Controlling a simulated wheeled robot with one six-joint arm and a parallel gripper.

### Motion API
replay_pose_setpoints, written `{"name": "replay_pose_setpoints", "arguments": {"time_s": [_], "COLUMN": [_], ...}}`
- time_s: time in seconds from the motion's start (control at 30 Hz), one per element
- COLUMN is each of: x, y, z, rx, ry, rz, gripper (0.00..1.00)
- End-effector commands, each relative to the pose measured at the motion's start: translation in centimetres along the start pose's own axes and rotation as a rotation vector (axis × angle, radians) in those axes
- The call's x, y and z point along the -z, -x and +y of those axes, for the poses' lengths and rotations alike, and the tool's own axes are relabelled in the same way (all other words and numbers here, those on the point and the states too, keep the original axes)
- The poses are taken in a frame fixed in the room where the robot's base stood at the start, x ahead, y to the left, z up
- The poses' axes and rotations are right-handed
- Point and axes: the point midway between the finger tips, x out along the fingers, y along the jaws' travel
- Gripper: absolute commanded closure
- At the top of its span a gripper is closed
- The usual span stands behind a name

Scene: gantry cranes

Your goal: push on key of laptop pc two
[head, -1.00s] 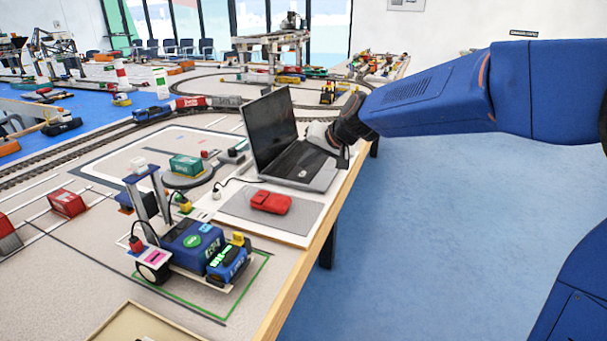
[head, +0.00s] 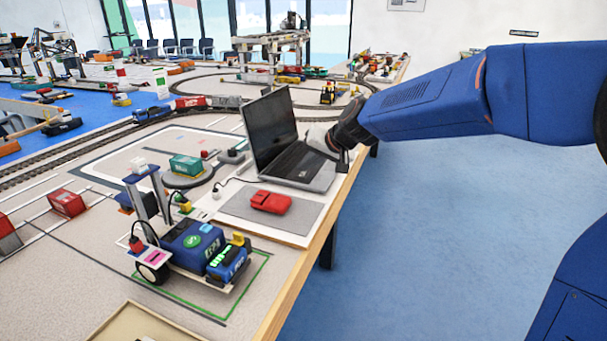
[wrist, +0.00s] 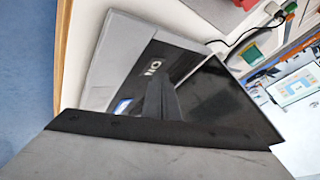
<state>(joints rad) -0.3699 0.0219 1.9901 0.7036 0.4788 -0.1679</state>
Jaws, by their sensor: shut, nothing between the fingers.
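The open laptop (head: 318,178) stands near the right edge of the table, with its dark screen (head: 269,130) raised at the back left. In the wrist view its grey body (wrist: 125,45) lies below my gripper. My gripper (wrist: 164,90) is shut and empty, over the laptop's keyboard area. In the head view my gripper (head: 343,160) is at the laptop's right side. I cannot tell whether the fingertips touch it. Part of the keyboard is hidden.
A red mouse-like object (head: 270,202) lies on a grey mat (head: 237,205) in front of the laptop. A small blue wheeled vehicle (head: 192,240) stands nearer. The floor (head: 440,230) right of the table is clear.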

Motion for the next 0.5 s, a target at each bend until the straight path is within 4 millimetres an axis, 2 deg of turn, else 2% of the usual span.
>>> {"name": "replay_pose_setpoints", "arguments": {"time_s": [0.5], "x": [-0.26], "y": [-0.37], "z": [0.28], "rx": [-0.001], "ry": [0.000], "rz": [0.000], "gripper": [1.00]}}
